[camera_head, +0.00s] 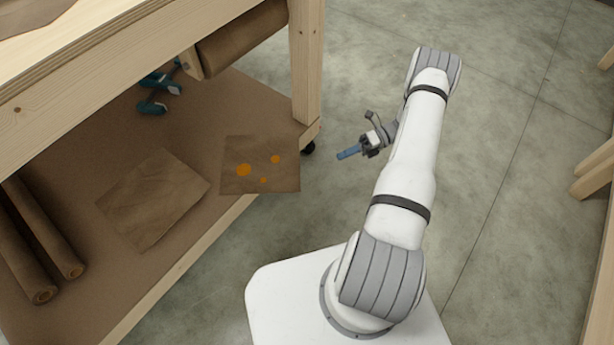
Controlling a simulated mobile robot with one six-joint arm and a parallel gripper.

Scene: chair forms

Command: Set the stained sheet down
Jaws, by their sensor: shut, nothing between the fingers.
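The stained sheet (231,180) is a brown paper square with several orange spots. It lies on the lower shelf of the wooden bench, near the shelf's right end, with its lower right part reaching past the front edge. My gripper (349,153) is to the right of the sheet, apart from it, out over the floor. Its blue fingers are shut with nothing between them, pointing left towards the sheet.
A plain brown sheet (153,200) lies left of the stained one on the lower shelf (215,95). Paper rolls (40,235) lie at far left, and a teal tool (155,95) sits at the back. A bench leg (306,60) stands near my gripper. The concrete floor (500,170) is clear.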

